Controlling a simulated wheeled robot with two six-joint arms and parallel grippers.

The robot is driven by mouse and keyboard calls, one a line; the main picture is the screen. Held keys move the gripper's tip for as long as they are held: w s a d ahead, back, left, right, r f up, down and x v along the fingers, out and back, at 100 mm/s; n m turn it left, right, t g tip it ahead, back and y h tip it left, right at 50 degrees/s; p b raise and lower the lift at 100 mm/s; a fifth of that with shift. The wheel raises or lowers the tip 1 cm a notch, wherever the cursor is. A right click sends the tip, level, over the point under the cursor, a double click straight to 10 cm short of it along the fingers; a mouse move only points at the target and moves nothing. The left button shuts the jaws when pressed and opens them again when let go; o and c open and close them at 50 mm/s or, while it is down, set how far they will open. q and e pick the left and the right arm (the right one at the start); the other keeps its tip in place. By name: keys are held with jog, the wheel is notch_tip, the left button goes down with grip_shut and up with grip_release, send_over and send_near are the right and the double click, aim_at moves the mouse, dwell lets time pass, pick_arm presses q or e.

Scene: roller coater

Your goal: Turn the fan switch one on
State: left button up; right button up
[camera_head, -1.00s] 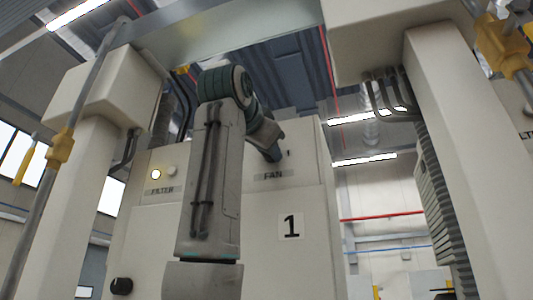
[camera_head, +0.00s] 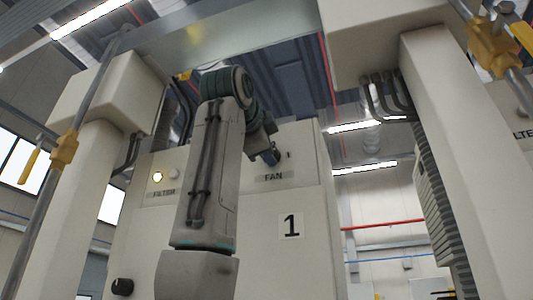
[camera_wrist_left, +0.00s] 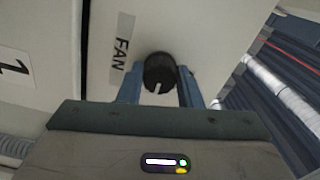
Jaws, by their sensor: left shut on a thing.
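The fan switch is a round black knob (camera_wrist_left: 160,70) on the pale cabinet panel, beside the FAN label (camera_wrist_left: 122,42) in the left wrist view. A light notch shows on its near edge. My left gripper (camera_wrist_left: 161,86) has its blue fingers on either side of the knob and is shut on it. In the head view my left gripper (camera_head: 271,157) is at the panel just above the FAN label (camera_head: 273,176), and it mostly hides the knob. My right gripper is not in view.
The cabinet (camera_head: 265,240) carries a "1" sign (camera_head: 290,225). A lit lamp (camera_head: 157,177) sits above the FILTER label (camera_head: 164,194), and another black knob (camera_head: 122,287) is at the lower left. Pale columns (camera_head: 435,150) and yellow-fitted pipes (camera_head: 62,150) flank the cabinet.

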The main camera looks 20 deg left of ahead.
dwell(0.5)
pick_arm(q)
jog(key=o, duration=1)
jog(key=s+b, duration=0.2)
jog(key=s, duration=0.3)
jog(key=s+b, duration=0.3)
jog(key=s, duration=0.2)
jog(key=shift+s+a, duration=0.2)
jog(key=shift+s, duration=0.15)
jog(key=shift+f, duration=0.1)
